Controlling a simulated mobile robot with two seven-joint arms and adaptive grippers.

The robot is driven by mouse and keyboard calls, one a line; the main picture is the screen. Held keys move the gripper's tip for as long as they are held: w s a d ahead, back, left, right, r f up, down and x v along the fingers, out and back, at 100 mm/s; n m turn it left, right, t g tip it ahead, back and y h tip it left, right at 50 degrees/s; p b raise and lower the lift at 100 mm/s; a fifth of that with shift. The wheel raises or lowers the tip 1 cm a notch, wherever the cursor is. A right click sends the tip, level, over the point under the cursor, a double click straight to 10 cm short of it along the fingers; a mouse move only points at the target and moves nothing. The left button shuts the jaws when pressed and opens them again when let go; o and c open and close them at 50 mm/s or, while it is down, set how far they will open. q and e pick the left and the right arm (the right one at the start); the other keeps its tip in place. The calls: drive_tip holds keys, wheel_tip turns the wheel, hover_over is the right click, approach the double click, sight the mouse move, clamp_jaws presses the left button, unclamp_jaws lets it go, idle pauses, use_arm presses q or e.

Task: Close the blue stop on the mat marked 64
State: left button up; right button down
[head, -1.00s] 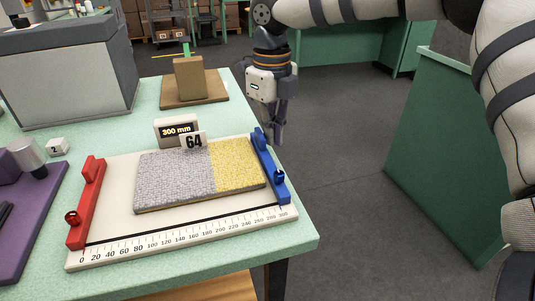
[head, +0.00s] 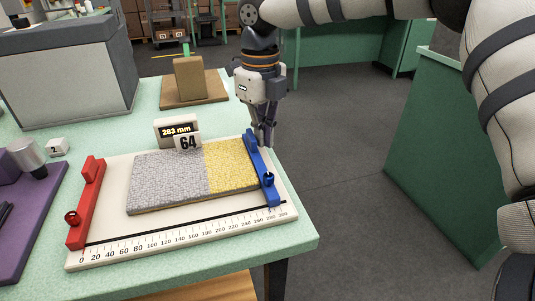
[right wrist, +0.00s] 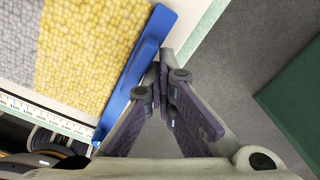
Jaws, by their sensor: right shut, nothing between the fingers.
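The blue stop (head: 260,165) stands on the right part of the white measuring board (head: 110,235). The mat (head: 165,183), half grey and half yellow with a tag marked 64 (head: 188,143), lies on the board, its yellow edge close against the blue stop; I cannot tell if they touch. The display (head: 178,130) reads 283 mm. My right gripper (head: 264,140) is shut and empty, fingertips down at the outer right side of the blue stop's far end. In the right wrist view, its fingers (right wrist: 165,95) are beside the blue stop (right wrist: 138,68).
The red stop (head: 86,205) stands at the board's left end, with bare board between it and the mat. A brown block (head: 189,78) on a wooden base stands behind. A grey box (head: 65,75) is at back left, a purple tray (head: 35,210) at left. The table's right edge is near the gripper.

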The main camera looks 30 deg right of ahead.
sight(240, 150)
use_arm(q)
drive_tip(key=shift+s+f, duration=0.25)
use_arm(e)
drive_tip(key=shift+w+a+f, duration=0.15)
drive_tip(key=shift+a, duration=0.8)
drive_tip(key=shift+w+a+f, duration=0.1)
drive_tip(key=shift+w+a, duration=0.1)
drive_tip(key=shift+a, duration=0.75)
drive_tip(key=shift+w+a+f, duration=0.15)
drive_tip(key=shift+a, duration=0.8)
idle(0.6)
idle(0.5)
drive_tip(key=shift+s+d+r, duration=0.1)
drive_tip(key=shift+d, duration=0.5)
wheel_tip(240, 150, up, 6)
drive_tip(key=shift+f+p, duration=0.15)
drive_tip(key=shift+p, duration=0.25)
use_arm(q)
drive_tip(key=shift+w+r, duration=0.7)
drive_tip(key=shift+w, duration=0.1)
use_arm(e)
drive_tip(key=shift+r, duration=1.4)
